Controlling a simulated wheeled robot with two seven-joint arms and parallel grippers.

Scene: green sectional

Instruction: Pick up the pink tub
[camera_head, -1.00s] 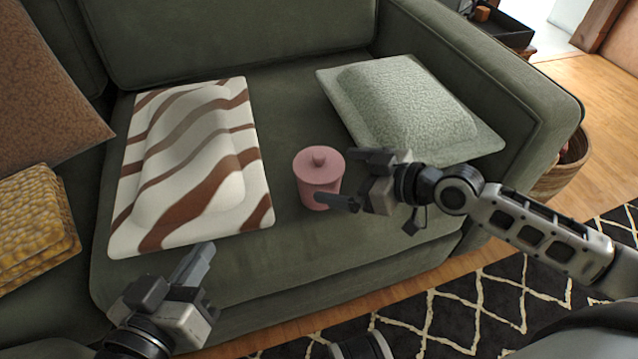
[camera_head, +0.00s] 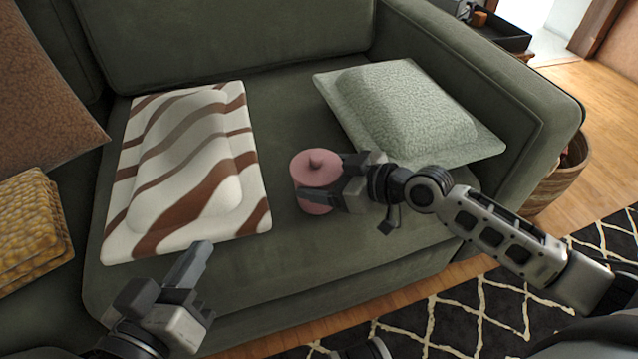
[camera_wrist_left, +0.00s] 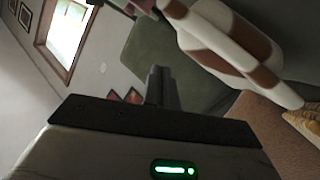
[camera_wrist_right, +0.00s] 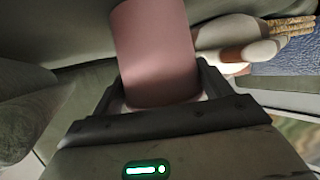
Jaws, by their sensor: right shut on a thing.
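The pink tub (camera_head: 317,170), round with a knobbed lid, stands upright on the green sofa seat, between the striped cushion and the pale green cushion. My right gripper (camera_head: 324,180) is shut on the tub from the right, one finger on each side of its body. In the right wrist view the tub (camera_wrist_right: 155,55) fills the space between the two fingers. I cannot see any gap under the tub. My left gripper (camera_head: 197,260) is shut and empty, in front of the striped cushion. Its fingers (camera_wrist_left: 162,85) lie together in the left wrist view.
The striped brown and white cushion (camera_head: 190,165) lies left of the tub. The pale green cushion (camera_head: 405,110) lies behind and right of it. The sofa arm (camera_head: 520,100) rises at the right. A patterned rug (camera_head: 450,315) covers the floor in front.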

